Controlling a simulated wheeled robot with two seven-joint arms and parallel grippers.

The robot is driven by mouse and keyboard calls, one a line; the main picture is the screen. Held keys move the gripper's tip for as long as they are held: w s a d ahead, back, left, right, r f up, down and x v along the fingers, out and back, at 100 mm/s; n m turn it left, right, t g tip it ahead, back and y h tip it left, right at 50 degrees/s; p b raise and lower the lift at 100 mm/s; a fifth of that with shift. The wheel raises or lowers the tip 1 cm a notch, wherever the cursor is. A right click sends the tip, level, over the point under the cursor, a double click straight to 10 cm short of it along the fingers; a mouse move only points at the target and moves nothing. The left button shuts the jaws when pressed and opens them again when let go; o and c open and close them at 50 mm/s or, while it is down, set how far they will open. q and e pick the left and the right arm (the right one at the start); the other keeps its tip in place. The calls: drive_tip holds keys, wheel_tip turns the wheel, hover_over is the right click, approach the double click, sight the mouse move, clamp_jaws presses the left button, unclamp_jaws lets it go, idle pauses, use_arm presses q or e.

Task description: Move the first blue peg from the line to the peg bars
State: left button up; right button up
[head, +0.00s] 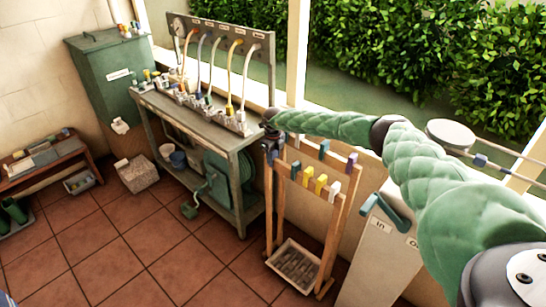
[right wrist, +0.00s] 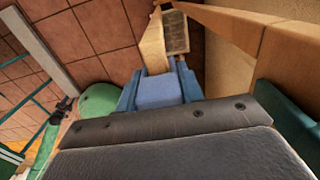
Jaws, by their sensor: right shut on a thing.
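My right gripper (head: 271,150) is at the left end of the wooden peg stand, by its upper bar. In the right wrist view, the gripper (right wrist: 158,88) is shut on a blue peg (right wrist: 158,94), with a wooden bar just beyond it. I cannot tell whether the peg touches the bar. The peg bars (head: 314,153) carry several pegs: white, blue and purple above, and blue, yellow and white below. Another blue peg (head: 480,160) hangs on the line (head: 503,169) at the right. My left gripper is not in view.
A grey-green workbench (head: 190,120) with hoses and a gauge panel stands just left of the stand. A tray (head: 294,264) sits low in the stand. A pale cabinet (head: 378,255) is to the right.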

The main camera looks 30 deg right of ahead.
drive_tip(key=o, duration=1)
drive_tip(key=shift+r, duration=0.1)
drive_tip(key=shift+r+p, duration=0.35)
drive_tip(key=shift+r, duration=0.2)
drive_tip(key=shift+r+p, duration=1.4)
drive_tip(key=shift+r, duration=2)
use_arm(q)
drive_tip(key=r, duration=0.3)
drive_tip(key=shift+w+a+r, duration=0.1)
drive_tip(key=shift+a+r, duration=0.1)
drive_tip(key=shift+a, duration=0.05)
